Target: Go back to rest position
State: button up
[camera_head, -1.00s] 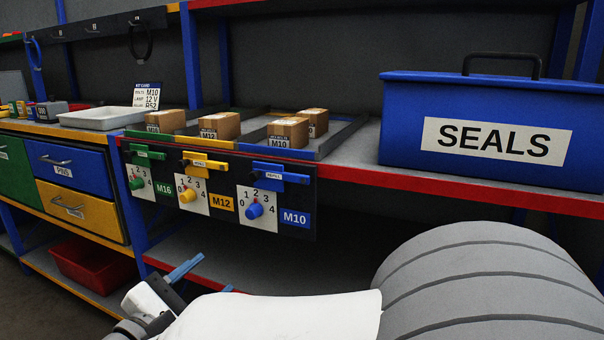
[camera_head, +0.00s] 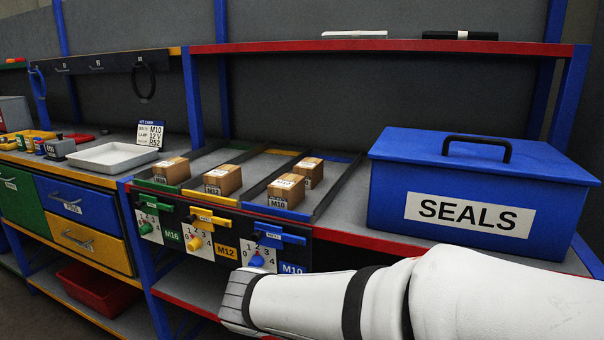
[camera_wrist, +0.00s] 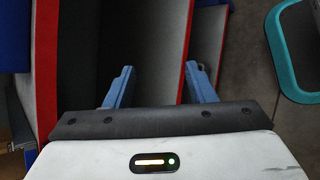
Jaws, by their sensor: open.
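My gripper (camera_wrist: 160,88) shows in the wrist view with its two blue fingers spread apart and nothing between them. Behind the fingers are dark space and the red edges (camera_wrist: 186,50) of grey shelves. In the head view my white arm reaches in from the lower right, across the front of the rack. The gripper's fingers cannot be seen there.
Dispenser lanes hold several cartons (camera_head: 222,180) above dial panels marked M16, M12 and M10 (camera_head: 258,262). A white tray (camera_head: 112,156) and drawers (camera_head: 75,205) are at left. A red bin (camera_head: 95,290) sits low.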

jog(key=s+d+r+m+g+y+p, duration=0.1)
jog(key=s+d+r+m+y+p, duration=0.2)
jog(key=r+m+p, duration=0.4)
jog(key=s+d+r+m+g+y+p, duration=0.1)
jog(key=s+d+r+m+y+p, duration=0.3)
jog(key=r+m+p, duration=0.3)
jog(key=y+p, duration=0.1)
jog(key=p, duration=0.2)
jog(key=shift+d+r, duration=0.35)
jog(key=shift+d, duration=0.05)
